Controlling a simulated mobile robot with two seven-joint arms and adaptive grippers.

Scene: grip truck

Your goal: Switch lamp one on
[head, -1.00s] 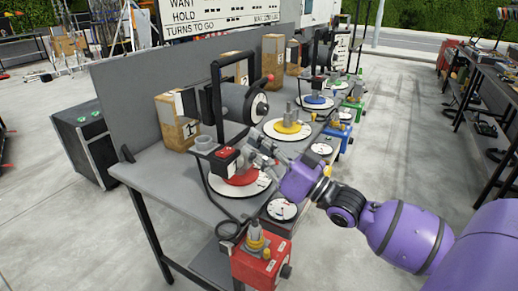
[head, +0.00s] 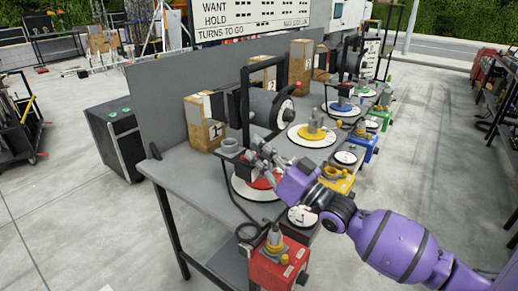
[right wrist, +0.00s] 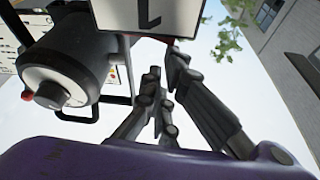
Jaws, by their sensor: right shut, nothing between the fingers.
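Lamp one appears to be the nearest dark, drum-shaped lamp (head: 268,106) on a black frame, beside a cardboard box marked 1 (head: 204,128). It also shows at the left of the right wrist view (right wrist: 60,78). Below it a red disc on a white dial (head: 246,190) is partly hidden by my right gripper (head: 264,152). The gripper is shut and empty, just above the dial; I cannot tell whether it touches anything. In the right wrist view its fingers (right wrist: 165,85) point up toward a white plate with a black digit (right wrist: 150,14). My left gripper is not in view.
Yellow (head: 312,132), blue (head: 342,104) and green stations follow along the grey bench (head: 185,176). The floor right of the bench is clear.

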